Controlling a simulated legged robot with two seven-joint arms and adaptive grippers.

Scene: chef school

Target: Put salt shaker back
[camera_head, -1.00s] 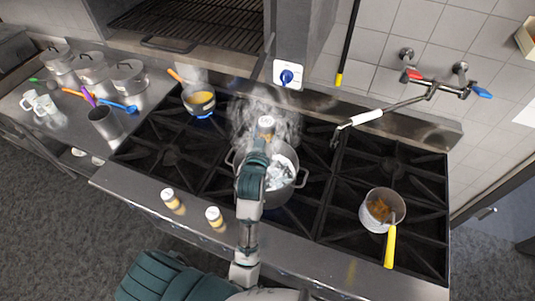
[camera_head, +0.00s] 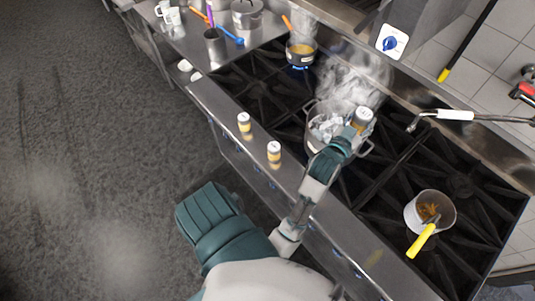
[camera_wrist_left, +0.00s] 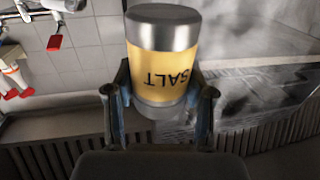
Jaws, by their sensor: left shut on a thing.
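My left gripper (camera_head: 355,127) is shut on a salt shaker (camera_head: 363,116) with a metal cap and yellow band. It holds the shaker above the right side of the large steaming pot (camera_head: 313,138). In the left wrist view the shaker (camera_wrist_left: 163,65) sits between both fingers, its "SALT" label reading upside down. Two similar shakers stand on the stove's front ledge, one at the left (camera_head: 244,122) and one to its right (camera_head: 274,151). Their labels are too small to read. My right gripper is not in view.
A small pot with a yellow handle (camera_head: 421,240) stands on the right burners. A pan of yellow food (camera_head: 301,50) sits over a blue flame at the back. A pot-filler tap (camera_head: 455,115) reaches over the stove. The front ledge is bare right of the shakers.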

